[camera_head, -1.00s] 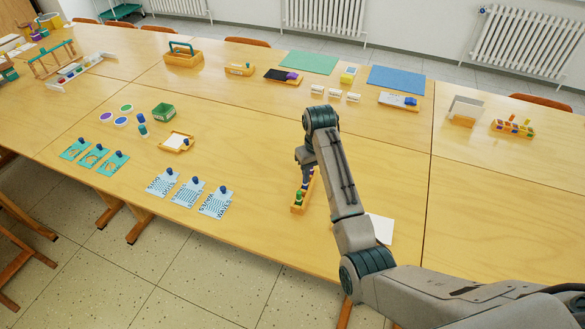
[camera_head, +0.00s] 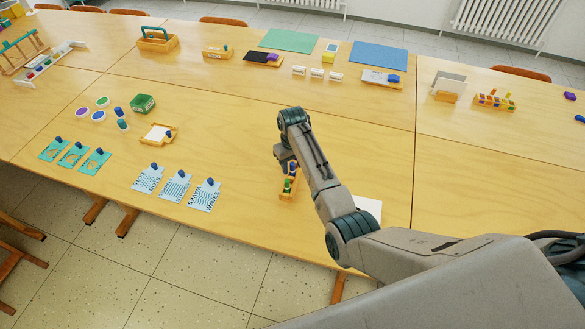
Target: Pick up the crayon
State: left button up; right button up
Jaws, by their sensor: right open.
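A narrow wooden tray (camera_head: 284,196) stands near the table's front edge, with small upright crayon-like pieces in it. A green one (camera_head: 288,184) and a blue one (camera_head: 293,168) show; others may be hidden by my arm. My right gripper (camera_head: 282,163) points down at the tray's far end, partly hidden behind my forearm. It is open; I cannot tell whether its fingers surround a piece. My left gripper is not in view.
A white sheet (camera_head: 368,208) lies right of the tray, partly behind my arm. Blue printed cards (camera_head: 176,186) with knobs lie to the left. A wooden tray with a white pad (camera_head: 158,135) and a green box (camera_head: 143,103) stand farther left.

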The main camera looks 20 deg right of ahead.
jog(key=shift+f, duration=0.45)
jog(key=shift+w+f, duration=0.1)
jog(key=shift+c, duration=0.4)
jog(key=c, duration=0.8)
grip_shut()
jog(key=shift+r+b, duration=0.35)
jog(key=shift+r, duration=0.35)
notch_tip(320, 180, up, 2)
jog(key=shift+r+b, duration=0.1)
jog(key=shift+b, duration=0.4)
jog(key=s+a+r+b, duration=0.1)
jog(key=s+b, duration=0.1)
jog(key=s, duration=1.4)
jog(key=shift+r, duration=0.25)
